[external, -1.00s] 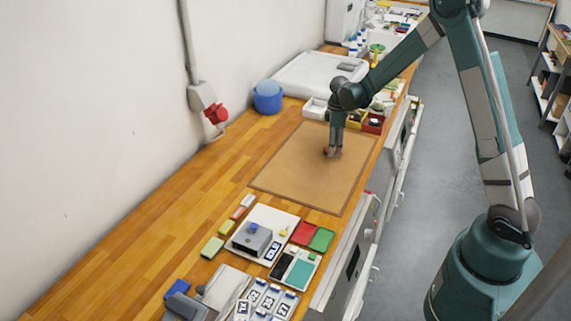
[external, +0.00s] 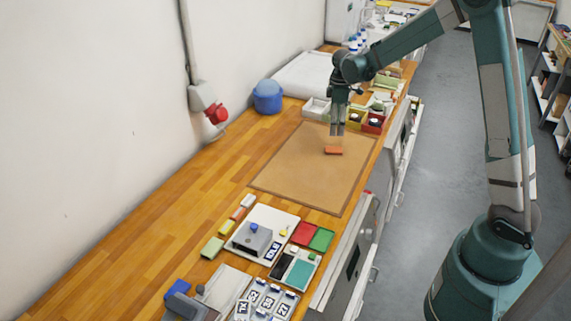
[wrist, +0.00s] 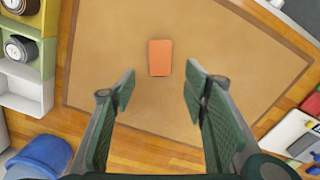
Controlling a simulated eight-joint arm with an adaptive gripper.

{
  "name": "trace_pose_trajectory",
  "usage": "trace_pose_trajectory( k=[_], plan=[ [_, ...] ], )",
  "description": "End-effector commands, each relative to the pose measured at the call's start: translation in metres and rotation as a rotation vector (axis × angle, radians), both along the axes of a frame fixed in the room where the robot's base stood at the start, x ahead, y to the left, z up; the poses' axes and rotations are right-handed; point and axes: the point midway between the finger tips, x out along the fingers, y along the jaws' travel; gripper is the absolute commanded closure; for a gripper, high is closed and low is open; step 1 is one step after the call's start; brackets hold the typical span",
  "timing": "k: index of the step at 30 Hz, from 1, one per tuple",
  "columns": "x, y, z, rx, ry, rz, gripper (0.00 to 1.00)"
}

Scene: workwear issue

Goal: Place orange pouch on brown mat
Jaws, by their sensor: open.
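The orange pouch (external: 334,150) lies flat on the brown mat (external: 290,177), in the mat's far right part in the external view. In the wrist view the pouch (wrist: 160,57) is fully visible, with bare mat (wrist: 225,40) around it. My gripper (external: 338,134) is above the pouch and apart from it. In the wrist view its two fingers (wrist: 158,88) are spread wide with nothing between them.
A white board with a grey box (external: 252,238) and small trays lie in front. The wooden bench left of the mat is clear.

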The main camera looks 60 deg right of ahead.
Motion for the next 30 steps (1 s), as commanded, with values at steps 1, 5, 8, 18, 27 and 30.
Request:
trace_pose_trajectory(
  k=[1, 5, 8, 18, 27, 30],
  plan=[
    [0.0, 0.0, 0.004, 0.0, 0.0, 0.0, 0.55],
    [0.0, 0.0, 0.009, 0.0, 0.0, 0.0, 0.55],
    [0.0, 0.0, 0.01, 0.0, 0.0, 0.0, 0.55],
    [0.0, 0.0, 0.01, 0.0, 0.0, 0.0, 0.55],
    [0.0, 0.002, 0.012, -0.001, -0.002, -0.001, 0.55],
    [0.0, 0.008, 0.017, -0.005, -0.007, -0.004, 0.55]
  ],
)
